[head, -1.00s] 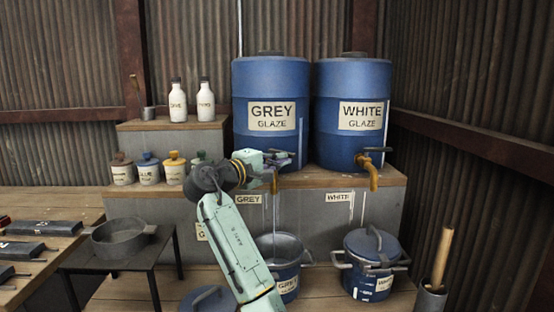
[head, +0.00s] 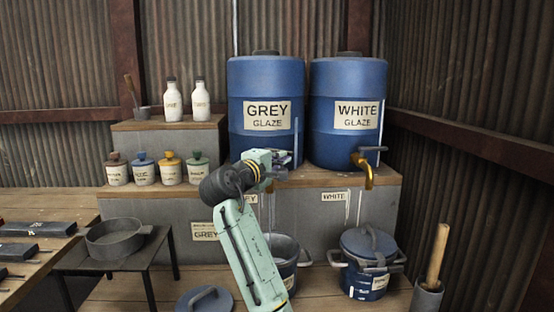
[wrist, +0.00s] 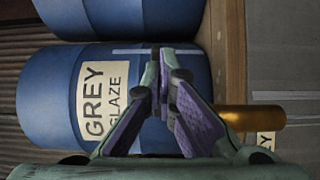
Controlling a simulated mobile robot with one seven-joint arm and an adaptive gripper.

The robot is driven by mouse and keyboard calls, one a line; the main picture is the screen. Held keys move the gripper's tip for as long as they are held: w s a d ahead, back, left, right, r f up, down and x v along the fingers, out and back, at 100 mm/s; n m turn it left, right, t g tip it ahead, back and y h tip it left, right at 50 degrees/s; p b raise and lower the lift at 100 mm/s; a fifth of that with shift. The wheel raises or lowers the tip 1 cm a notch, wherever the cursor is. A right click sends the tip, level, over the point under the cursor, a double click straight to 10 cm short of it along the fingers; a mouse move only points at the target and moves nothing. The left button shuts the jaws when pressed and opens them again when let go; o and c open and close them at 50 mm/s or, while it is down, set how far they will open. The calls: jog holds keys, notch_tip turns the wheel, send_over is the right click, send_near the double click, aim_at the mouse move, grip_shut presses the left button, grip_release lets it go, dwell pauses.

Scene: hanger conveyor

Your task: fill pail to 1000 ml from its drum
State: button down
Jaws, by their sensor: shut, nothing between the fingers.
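The blue GREY GLAZE drum (head: 265,72) stands on the wooden shelf, left of the WHITE drum. My gripper (head: 289,160) is at its tap, low on its front, shut and empty. In the wrist view the closed fingertips (wrist: 157,68) are in front of the drum (wrist: 50,100), beside the brass spout (wrist: 250,118). The tap's handle is hidden behind the fingers, and I cannot tell its position or whether glaze flows.
The WHITE GLAZE drum (head: 348,85) has its own brass tap (head: 366,168). A lidded pail (head: 368,265) stands below it. A loose blue lid (head: 205,300) lies at the front. Small jars (head: 143,170) and bottles (head: 171,103) stand left. A wooden-handled tool (head: 438,255) stands in a pot at right.

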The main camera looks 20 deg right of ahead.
aim_at(291, 153)
jog(key=shift+w+d+n+t+y+p, duration=0.25)
jog(key=shift+d+n+t+y+p, duration=0.15)
jog(key=shift+d, duration=0.2)
jog(key=shift+w+d+n+t+y+p, duration=0.25)
jog(key=shift+w+d+n+t+y, duration=0.15)
jog(key=shift+d, duration=0.2)
jog(key=shift+w+d+n+t+y+p, duration=0.15)
jog(key=shift+d+n+t+y+p, duration=0.2)
jog(key=shift+d+y, duration=0.2)
jog(key=shift+d, duration=0.1)
jog(key=shift+r, duration=0.2)
